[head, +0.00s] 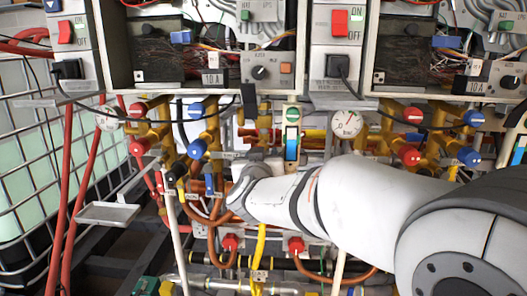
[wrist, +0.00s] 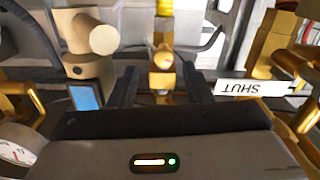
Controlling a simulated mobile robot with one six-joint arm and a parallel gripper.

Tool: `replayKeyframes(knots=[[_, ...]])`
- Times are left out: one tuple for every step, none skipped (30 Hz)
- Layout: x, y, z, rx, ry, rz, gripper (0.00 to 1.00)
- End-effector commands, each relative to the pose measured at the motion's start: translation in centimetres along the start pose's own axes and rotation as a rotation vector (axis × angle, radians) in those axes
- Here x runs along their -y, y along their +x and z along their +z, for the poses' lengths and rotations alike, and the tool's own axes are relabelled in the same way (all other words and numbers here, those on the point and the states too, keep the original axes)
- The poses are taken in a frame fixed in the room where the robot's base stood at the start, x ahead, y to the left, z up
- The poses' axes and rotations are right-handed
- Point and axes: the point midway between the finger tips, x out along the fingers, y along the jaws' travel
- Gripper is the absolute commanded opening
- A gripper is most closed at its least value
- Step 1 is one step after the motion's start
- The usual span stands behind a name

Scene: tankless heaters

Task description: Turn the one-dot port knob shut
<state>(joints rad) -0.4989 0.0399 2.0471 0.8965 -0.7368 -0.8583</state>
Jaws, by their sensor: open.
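In the wrist view, my gripper (wrist: 159,71) is open, with one dark finger on each side of a brass fitting (wrist: 163,78). I cannot tell whether the fingers touch it. The fitting has a small dark mark, but I cannot tell whether it is the one-dot port knob. A white label reading SHUT (wrist: 250,88) appears upside down to the right of the fingers. A beige cylindrical part (wrist: 84,48) with one dark dot on its block stands to the left. In the head view, my arm reaches in from the right, and the gripper's fingertips cannot be made out.
In the head view, red knobs (head: 138,109) and blue knobs (head: 196,110) sit on brass pipes below two heater cabinets. A gauge (head: 346,121) and several hoses crowd the area. A wire cage (head: 40,150) and a small tray (head: 108,214) stand left.

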Motion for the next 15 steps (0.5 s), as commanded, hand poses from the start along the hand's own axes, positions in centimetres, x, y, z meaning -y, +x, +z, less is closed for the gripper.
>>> replayKeyframes(knots=[[0.2, 0.9, 0.1, -0.001, 0.000, -0.001, 0.45], [0.3, 1.3, 0.1, -0.001, 0.000, -0.003, 0.45], [0.4, 1.9, 0.1, -0.001, 0.000, -0.006, 0.45], [0.5, 2.2, 0.0, -0.001, 0.000, -0.008, 0.45], [0.6, 2.6, 0.0, -0.002, 0.001, -0.009, 0.45], [0.6, 3.0, 0.0, -0.001, 0.001, -0.010, 0.45], [0.7, 3.2, 0.0, -0.002, 0.001, -0.010, 0.45], [0.7, 3.4, -0.1, -0.002, 0.002, -0.011, 0.45], [0.7, 3.6, -0.1, -0.002, 0.002, -0.012, 0.45], [0.8, 3.8, -0.1, -0.002, 0.002, -0.012, 0.45], [0.8, 3.8, -0.1, -0.002, 0.002, -0.013, 0.45], [0.8, 3.9, -0.1, -0.001, 0.002, -0.014, 0.45], [0.8, 3.9, -0.1, -0.001, 0.002, -0.014, 0.45], [0.8, 3.9, -0.1, -0.001, 0.002, -0.014, 0.45], [0.8, 3.9, -0.1, -0.002, 0.002, -0.014, 0.45]])
